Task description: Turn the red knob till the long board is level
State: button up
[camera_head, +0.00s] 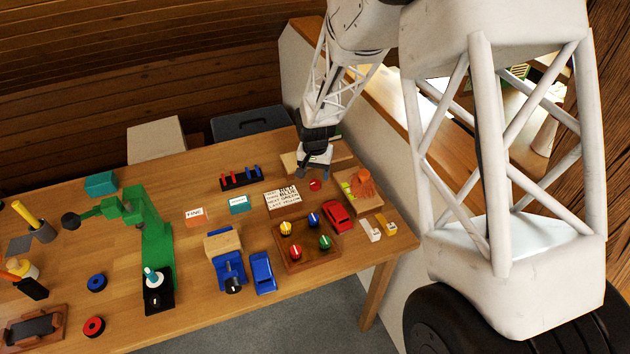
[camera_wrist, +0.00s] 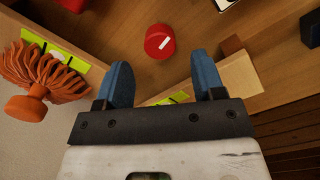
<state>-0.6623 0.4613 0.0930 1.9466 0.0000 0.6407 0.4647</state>
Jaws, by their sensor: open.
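A round red knob (camera_head: 315,185) with a white mark shows just below my gripper (camera_head: 314,174) in the head view. In the wrist view the red knob (camera_wrist: 157,38) lies beyond the gap between the blue fingertips of my gripper (camera_wrist: 161,66). The gripper is open and empty, and appears apart from the knob. A wooden piece with an orange finned object (camera_head: 361,187) and yellow-green strips (camera_wrist: 50,45) lies beside the knob. The gripper hides part of the woodwork, so I cannot tell which piece is the long board or whether it is level.
A pale wood block (camera_wrist: 240,75) is right of the fingers in the wrist view. A pale wall (camera_head: 385,150) stands behind.

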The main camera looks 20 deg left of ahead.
aim_at(315, 183)
jog(key=shift+f, duration=1.95)
jog(key=shift+c, duration=0.4)
jog(key=c, duration=0.9)
jog(key=shift+o, duration=0.2)
jog(key=shift+n, duration=0.3)
jog(key=shift+n, duration=2.7)
